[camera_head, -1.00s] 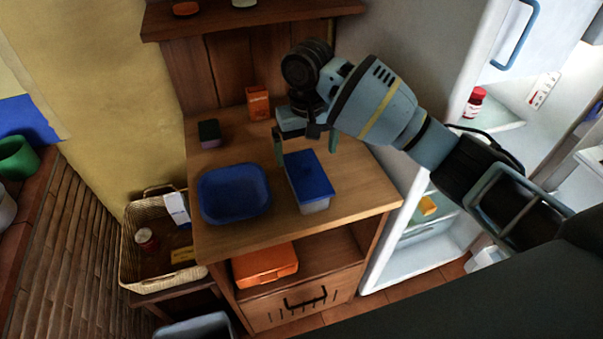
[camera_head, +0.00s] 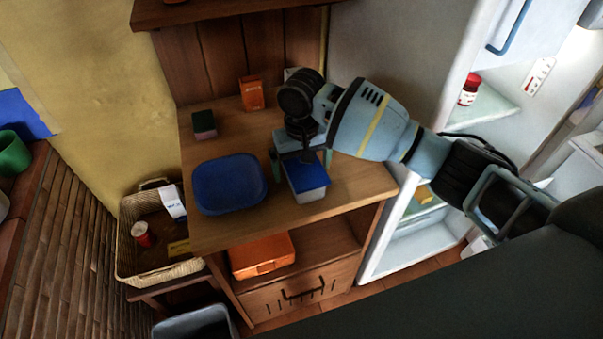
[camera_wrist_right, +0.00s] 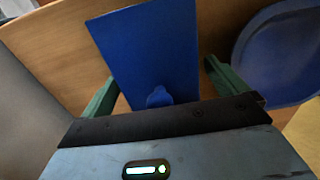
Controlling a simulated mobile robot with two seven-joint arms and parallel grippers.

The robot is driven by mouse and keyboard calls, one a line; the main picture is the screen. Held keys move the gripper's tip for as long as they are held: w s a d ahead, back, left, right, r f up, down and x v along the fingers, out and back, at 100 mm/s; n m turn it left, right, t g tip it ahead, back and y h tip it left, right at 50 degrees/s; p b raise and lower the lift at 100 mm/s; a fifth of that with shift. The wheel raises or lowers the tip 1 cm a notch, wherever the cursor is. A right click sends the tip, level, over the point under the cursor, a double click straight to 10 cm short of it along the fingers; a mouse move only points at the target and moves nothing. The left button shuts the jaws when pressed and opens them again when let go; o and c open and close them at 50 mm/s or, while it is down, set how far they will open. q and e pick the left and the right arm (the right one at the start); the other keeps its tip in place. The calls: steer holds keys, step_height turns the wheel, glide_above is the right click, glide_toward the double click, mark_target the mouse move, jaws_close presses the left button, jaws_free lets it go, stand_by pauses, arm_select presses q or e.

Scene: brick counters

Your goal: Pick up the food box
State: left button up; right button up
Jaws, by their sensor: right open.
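The food box (camera_head: 310,183) has a blue lid and a pale, translucent body and stands on the wooden counter. In the right wrist view its blue lid (camera_wrist_right: 150,50) lies between the two green fingers. My right gripper (camera_head: 300,157) is open, with its fingers on either side of the box at its far end. The gripper body hides the far part of the box in the head view. I cannot tell whether the fingers touch the box. My left gripper is not in view.
A blue tray (camera_head: 230,184) sits just left of the box, also at the wrist view's right (camera_wrist_right: 285,50). An orange carton (camera_head: 251,93) and a dark sponge (camera_head: 204,124) stand behind. An orange case (camera_head: 262,254) lies on the shelf below. The open fridge (camera_head: 400,235) is at right.

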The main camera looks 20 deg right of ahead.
steer(key=shift+c, duration=0.2)
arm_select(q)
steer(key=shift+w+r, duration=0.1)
arm_select(e)
steer(key=c, duration=1.1)
steer(key=shift+o, duration=0.2)
steer(key=shift+r, duration=0.1)
steer(key=shift+w+r, duration=0.1)
steer(key=shift+r, duration=1.45)
steer(key=shift+d+r, duration=0.15)
steer(key=shift+r, duration=0.1)
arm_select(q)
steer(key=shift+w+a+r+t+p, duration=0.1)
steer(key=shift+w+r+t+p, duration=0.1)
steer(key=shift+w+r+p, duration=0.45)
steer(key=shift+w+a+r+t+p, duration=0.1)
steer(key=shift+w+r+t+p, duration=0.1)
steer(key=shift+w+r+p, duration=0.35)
arm_select(e)
steer(key=s+d+r, duration=0.1)
steer(key=s+d, duration=1)
steer(key=shift+d+r, duration=0.15)
steer(key=shift+d, duration=0.1)
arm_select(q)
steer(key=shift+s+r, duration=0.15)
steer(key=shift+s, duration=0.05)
